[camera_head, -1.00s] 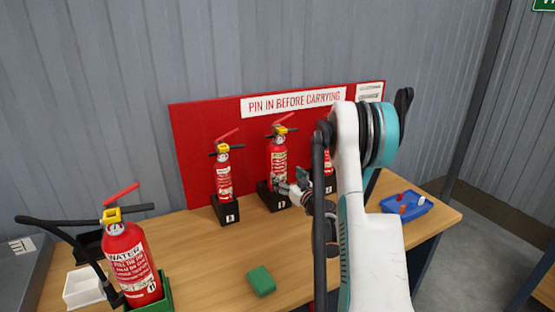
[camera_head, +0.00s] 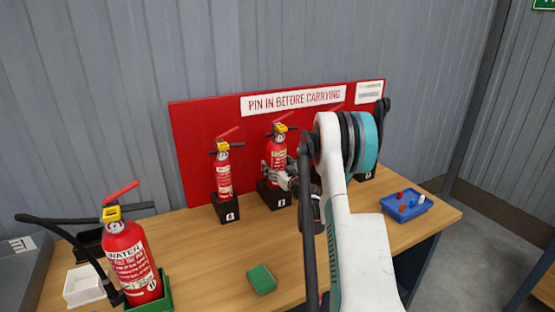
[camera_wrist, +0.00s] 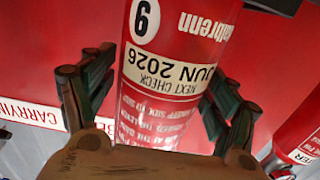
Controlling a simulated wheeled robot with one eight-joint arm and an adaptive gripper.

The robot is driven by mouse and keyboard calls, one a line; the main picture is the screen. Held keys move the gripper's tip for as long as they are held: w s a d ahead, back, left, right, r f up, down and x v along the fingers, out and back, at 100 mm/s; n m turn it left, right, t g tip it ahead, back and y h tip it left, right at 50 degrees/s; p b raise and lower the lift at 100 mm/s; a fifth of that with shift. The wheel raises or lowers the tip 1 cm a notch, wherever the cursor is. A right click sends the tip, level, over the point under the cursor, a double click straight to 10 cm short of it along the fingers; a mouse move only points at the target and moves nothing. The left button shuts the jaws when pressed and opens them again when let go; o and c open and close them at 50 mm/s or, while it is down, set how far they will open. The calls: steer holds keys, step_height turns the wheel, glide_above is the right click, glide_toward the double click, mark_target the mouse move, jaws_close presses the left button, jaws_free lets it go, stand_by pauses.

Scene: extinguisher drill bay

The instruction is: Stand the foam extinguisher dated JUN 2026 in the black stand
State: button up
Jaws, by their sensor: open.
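A red extinguisher (camera_wrist: 175,75) with a cream label reading JUN 2026 fills the middle of the wrist view, its print upside down. It appears to be the middle extinguisher (camera_head: 277,152) on the bench, upright in a black numbered block. My gripper (camera_wrist: 163,72) is open, with one finger on each side of its body; I cannot tell whether they touch it. In the head view my gripper (camera_head: 275,173) is at its lower body. A black stand (camera_head: 90,240) sits at the left, partly hidden behind a large WATER extinguisher (camera_head: 128,258); no extinguisher is visible in it.
The WATER extinguisher is in a green stand (camera_head: 165,296), beside a white stand (camera_head: 84,288). Another extinguisher (camera_head: 223,175) stands left of the middle one. A green block (camera_head: 262,279) lies in front. A blue tray (camera_head: 418,212) is at right. My arm hides the right side.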

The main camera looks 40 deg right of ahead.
mark_target(277, 150)
steer(key=c, duration=1.5)
steer(key=shift+w+r, duration=0.1)
steer(key=shift+r, duration=0.05)
steer(key=shift+r+p, duration=1.5)
steer(key=shift+r, duration=1.6)
